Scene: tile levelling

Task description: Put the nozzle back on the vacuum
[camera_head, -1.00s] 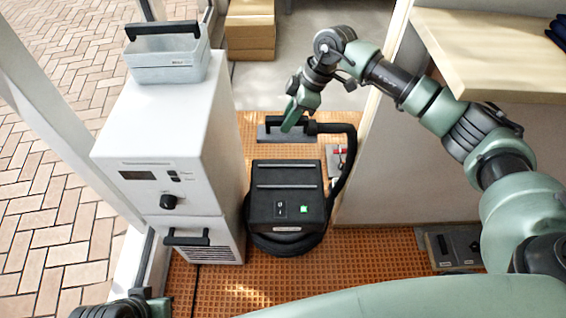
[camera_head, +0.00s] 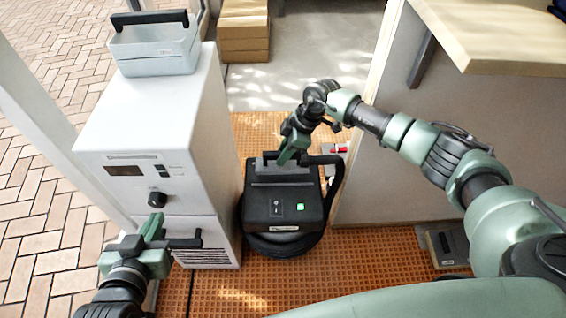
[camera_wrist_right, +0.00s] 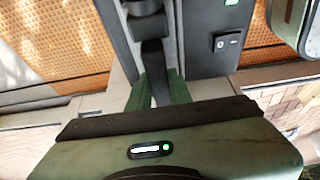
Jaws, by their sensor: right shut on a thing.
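The black vacuum (camera_head: 283,212) stands on the orange grating, with a green-lit button on its top. My right gripper (camera_head: 287,158) is over the vacuum's back edge and is shut on the dark nozzle (camera_head: 262,163). In the right wrist view, the nozzle's dark handle (camera_wrist_right: 153,55) lies between the green fingers (camera_wrist_right: 158,92), and the vacuum's top with its switch (camera_wrist_right: 228,42) is close beside it. Whether the nozzle touches the vacuum cannot be told.
The black hose (camera_head: 335,190) curves along the vacuum's right side. The white cabinet (camera_head: 150,130) stands close on the left with a grey tray (camera_head: 155,48) on top. A low wall and wooden counter (camera_head: 500,40) bound the right. Boxes (camera_head: 245,35) stand at the back.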

